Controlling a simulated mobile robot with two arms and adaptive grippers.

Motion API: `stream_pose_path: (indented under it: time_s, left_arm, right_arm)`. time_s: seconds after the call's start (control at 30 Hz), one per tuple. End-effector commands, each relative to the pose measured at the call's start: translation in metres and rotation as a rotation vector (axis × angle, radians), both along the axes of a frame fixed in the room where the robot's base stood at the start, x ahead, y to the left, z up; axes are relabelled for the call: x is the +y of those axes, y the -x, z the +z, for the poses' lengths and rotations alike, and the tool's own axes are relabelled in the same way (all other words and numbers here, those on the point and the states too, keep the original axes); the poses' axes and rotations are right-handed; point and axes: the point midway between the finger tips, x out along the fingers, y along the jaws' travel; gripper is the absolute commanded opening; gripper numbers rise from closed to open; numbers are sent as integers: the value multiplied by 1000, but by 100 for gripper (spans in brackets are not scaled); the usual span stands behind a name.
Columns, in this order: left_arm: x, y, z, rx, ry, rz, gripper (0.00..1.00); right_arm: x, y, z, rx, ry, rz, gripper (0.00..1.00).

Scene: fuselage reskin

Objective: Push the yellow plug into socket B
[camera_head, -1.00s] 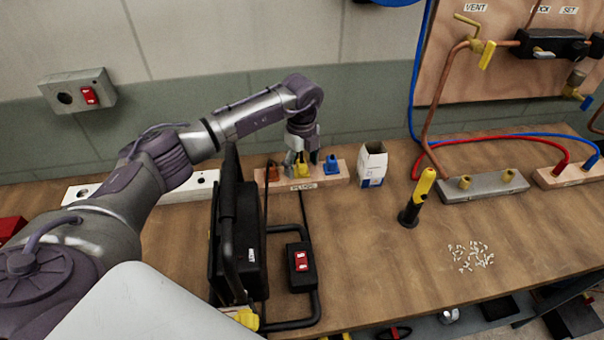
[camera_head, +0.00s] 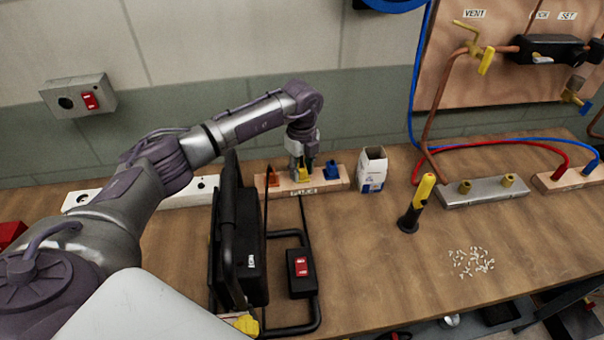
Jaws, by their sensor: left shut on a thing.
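My left gripper (camera_head: 302,165) points down over the wooden plug block (camera_head: 341,183) at the back of the bench. It is shut on the yellow plug (camera_head: 303,178), which is still at the block, between an orange plug (camera_head: 273,179) and a blue plug (camera_head: 332,170). The fingers hide part of the yellow plug, so I cannot tell whether it is lifted at all. A white strip with round dark sockets (camera_head: 178,198) lies to the left, partly behind my left arm. I cannot read which socket is B. My right gripper is not in view.
A black framed device (camera_head: 240,240) with a red switch (camera_head: 301,266) stands in front of the block. To the right are a small white box (camera_head: 373,170), a yellow-and-black tool (camera_head: 416,203) standing upright and scattered white bits (camera_head: 472,262). The front right bench is mostly clear.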

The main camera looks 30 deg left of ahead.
Motion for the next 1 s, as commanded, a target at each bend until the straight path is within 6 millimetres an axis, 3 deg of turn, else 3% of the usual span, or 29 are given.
stream_pose_path:
  time_s: [1.0]
  left_arm:
    - [0, 0, 25, 0, 0, 0, 0]
  right_arm:
    - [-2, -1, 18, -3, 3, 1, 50]
